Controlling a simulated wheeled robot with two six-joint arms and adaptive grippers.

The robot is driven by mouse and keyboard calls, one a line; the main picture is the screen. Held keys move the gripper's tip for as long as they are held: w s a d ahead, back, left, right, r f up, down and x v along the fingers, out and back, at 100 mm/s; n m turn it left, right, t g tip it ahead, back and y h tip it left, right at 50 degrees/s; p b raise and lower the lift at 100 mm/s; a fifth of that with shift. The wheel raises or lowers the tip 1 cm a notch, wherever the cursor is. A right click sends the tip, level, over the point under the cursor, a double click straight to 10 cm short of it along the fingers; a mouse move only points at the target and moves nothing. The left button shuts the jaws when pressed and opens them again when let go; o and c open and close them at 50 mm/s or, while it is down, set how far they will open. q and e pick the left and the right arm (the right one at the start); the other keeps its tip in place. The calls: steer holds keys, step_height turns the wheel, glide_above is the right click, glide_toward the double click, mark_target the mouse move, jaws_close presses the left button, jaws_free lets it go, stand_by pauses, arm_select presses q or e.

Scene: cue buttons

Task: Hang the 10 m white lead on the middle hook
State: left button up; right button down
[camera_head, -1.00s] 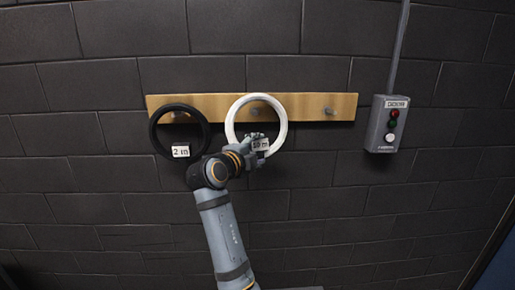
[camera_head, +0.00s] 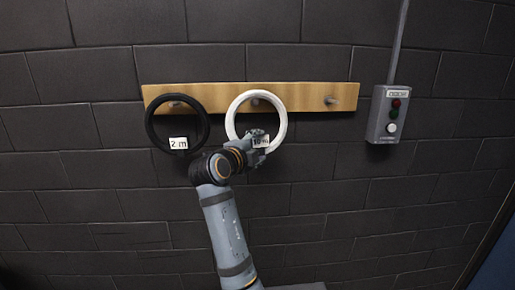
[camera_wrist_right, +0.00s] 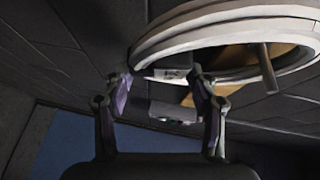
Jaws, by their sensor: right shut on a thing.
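The 10 m white lead (camera_head: 231,120) is a white ring with a "10 m" label (camera_head: 261,141) at its bottom. The middle hook (camera_head: 255,101) shows inside the ring, just below its top. In the right wrist view the white lead (camera_wrist_right: 190,40) fills the upper right, and a peg (camera_wrist_right: 268,68) shows within its opening. I cannot tell whether the lead's weight rests on the hook. My right gripper (camera_head: 258,142) is shut on the lead's lower part by the label; its fingers (camera_wrist_right: 162,82) also show in the wrist view. My left gripper is out of view.
A wooden board (camera_head: 300,97) on a dark block wall carries the hooks. A black 2 m lead (camera_head: 150,125) hangs at the left hook. The right hook (camera_head: 330,99) is bare. A grey box (camera_head: 377,120) with round buttons or lamps is on the wall at right.

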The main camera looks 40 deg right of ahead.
steer(key=shift+r, duration=0.15)
steer(key=shift+c, duration=1.6)
jaws_free()
steer(key=shift+s, duration=0.15)
steer(key=shift+f, duration=0.2)
steer(key=shift+r, duration=0.1)
